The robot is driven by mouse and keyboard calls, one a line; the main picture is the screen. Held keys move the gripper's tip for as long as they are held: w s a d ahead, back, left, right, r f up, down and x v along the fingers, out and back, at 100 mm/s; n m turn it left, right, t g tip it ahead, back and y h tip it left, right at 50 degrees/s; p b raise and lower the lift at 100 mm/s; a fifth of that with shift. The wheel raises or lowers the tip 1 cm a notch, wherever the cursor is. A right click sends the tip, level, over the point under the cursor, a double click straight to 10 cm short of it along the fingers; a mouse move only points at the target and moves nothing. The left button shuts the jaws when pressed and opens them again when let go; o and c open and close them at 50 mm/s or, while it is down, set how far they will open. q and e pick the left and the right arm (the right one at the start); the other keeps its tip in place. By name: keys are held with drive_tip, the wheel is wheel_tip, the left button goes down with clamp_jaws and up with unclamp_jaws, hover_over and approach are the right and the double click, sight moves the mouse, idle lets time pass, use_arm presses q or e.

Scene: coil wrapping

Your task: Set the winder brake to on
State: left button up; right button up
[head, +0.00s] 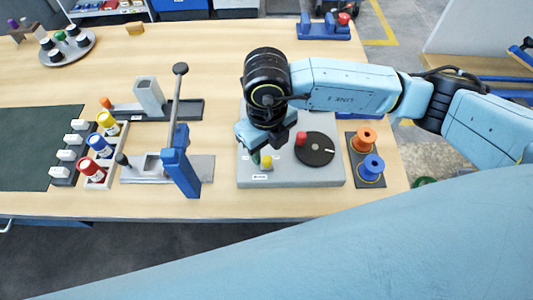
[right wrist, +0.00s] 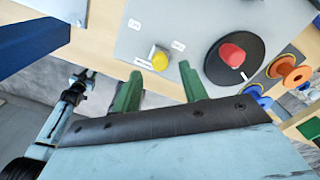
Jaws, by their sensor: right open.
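The winder is a grey box (head: 330,176) at the right of the table. On it are a black disc (head: 315,149) with a red knob (head: 301,138) and a small yellow knob (head: 267,162). The right wrist view also shows the yellow knob (right wrist: 160,59), with small white labels around it too small to read. I cannot tell which part is the brake. My right gripper (right wrist: 158,92) is open, with green fingers pointing at the yellow knob and apart from it. What looks like my left gripper (right wrist: 80,85) shows small in the right wrist view; its jaws are unclear.
A blue post with a grey lever (head: 178,150) stands on a fixture left of the winder. Orange and blue spools (head: 372,167) stand on a dark pad to its right.

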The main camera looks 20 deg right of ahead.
sight(267, 158)
drive_tip(key=shift+f, duration=2.05)
drive_tip(key=shift+c, duration=0.4)
clamp_jaws()
